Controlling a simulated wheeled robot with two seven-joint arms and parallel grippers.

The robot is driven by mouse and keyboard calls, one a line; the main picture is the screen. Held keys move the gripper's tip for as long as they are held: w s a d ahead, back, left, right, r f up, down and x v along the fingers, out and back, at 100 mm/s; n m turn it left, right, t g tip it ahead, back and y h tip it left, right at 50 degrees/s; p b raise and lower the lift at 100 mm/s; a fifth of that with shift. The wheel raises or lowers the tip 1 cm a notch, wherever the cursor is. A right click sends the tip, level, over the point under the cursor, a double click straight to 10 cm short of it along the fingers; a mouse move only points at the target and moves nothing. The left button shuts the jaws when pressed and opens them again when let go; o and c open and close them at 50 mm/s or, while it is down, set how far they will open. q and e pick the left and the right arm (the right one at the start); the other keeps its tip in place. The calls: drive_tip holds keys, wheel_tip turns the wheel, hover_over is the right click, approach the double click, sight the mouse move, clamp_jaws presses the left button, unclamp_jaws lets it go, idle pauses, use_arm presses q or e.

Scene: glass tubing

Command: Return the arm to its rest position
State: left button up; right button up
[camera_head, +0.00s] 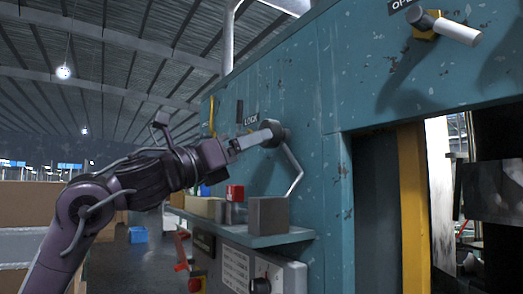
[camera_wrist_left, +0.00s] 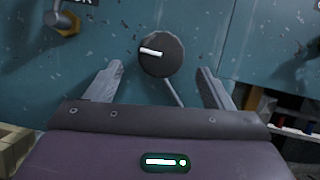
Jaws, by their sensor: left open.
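My left arm comes in from the left in the head view, and its gripper (camera_head: 262,138) is at the teal machine wall. The gripper is open. In the wrist view the left gripper (camera_wrist_left: 160,82) has its two fingers spread wide, with nothing visible between them in its grasp. A dark round knob (camera_wrist_left: 160,58) with a pale mark stands beyond and between the fingertips. In the head view the knob (camera_head: 279,131) is close to the fingertips; I cannot tell whether they touch. A bent metal rod (camera_head: 294,172) runs down from it. My right gripper is not in view.
A ledge (camera_head: 285,238) below the arm carries a grey block (camera_head: 268,215), a red block (camera_head: 235,193) and a yellowish block (camera_head: 200,207). A lever (camera_head: 445,27) sticks out at upper right. Boxes (camera_head: 25,215) stand at left. The doorway at right has a yellow post (camera_head: 413,205).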

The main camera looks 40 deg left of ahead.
use_arm(q)
drive_tip(key=shift+v, duration=0.85)
